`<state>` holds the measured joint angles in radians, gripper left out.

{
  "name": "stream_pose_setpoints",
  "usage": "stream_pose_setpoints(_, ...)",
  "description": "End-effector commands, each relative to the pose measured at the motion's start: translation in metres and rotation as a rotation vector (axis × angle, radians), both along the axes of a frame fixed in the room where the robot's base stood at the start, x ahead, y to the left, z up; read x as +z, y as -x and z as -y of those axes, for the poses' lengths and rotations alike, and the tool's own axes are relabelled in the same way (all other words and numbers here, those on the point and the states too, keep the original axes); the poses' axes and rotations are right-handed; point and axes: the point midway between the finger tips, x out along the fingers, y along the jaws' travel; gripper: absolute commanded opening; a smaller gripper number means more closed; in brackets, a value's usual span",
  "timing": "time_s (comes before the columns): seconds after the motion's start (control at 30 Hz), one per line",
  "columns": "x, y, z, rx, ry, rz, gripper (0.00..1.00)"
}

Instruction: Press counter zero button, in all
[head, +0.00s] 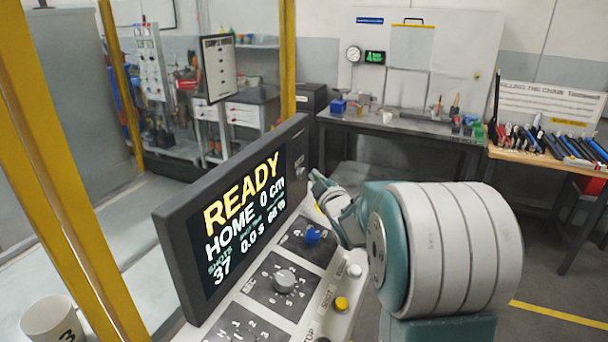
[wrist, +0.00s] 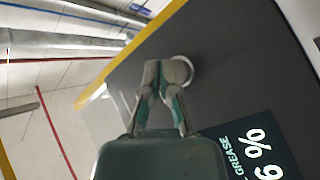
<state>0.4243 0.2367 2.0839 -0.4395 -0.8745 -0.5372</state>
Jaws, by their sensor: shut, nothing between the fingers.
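The counter display (head: 240,212) is a dark screen in a grey frame, reading READY, HOME 0 cm, SHOTS 37 and 0.0 s. A small round button (head: 299,161) sits on its frame, right of the screen. In the wrist view a pale ring (wrist: 184,69) shows on the dark frame, partly hidden behind my fingertips. My gripper (head: 316,180) is shut and empty, close to the display's right end. In the wrist view my gripper's fingertips (wrist: 165,72) overlap the ring; I cannot tell whether they touch it.
Below the display is a control panel with a blue knob (head: 312,236), a grey knob (head: 284,281), a white button (head: 355,270) and a yellow button (head: 342,303). A white mug (head: 50,320) stands at lower left. Yellow posts (head: 60,170) rise at left. A workbench (head: 400,122) stands behind.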

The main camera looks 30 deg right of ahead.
Motion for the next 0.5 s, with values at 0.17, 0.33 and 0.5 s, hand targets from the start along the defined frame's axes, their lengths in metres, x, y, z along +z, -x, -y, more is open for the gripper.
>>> stream_pose_setpoints(0.17, 0.0000, 0.0000, 0.0000, 0.000, 0.000, 0.000, 0.00)
stream_pose_setpoints(0.33, 0.0001, -0.0003, -0.0004, 0.000, 0.000, 0.000, 0.00)
stream_pose_setpoints(0.5, 0.0012, -0.0038, -0.0037, 0.000, 0.000, 0.000, 0.00)
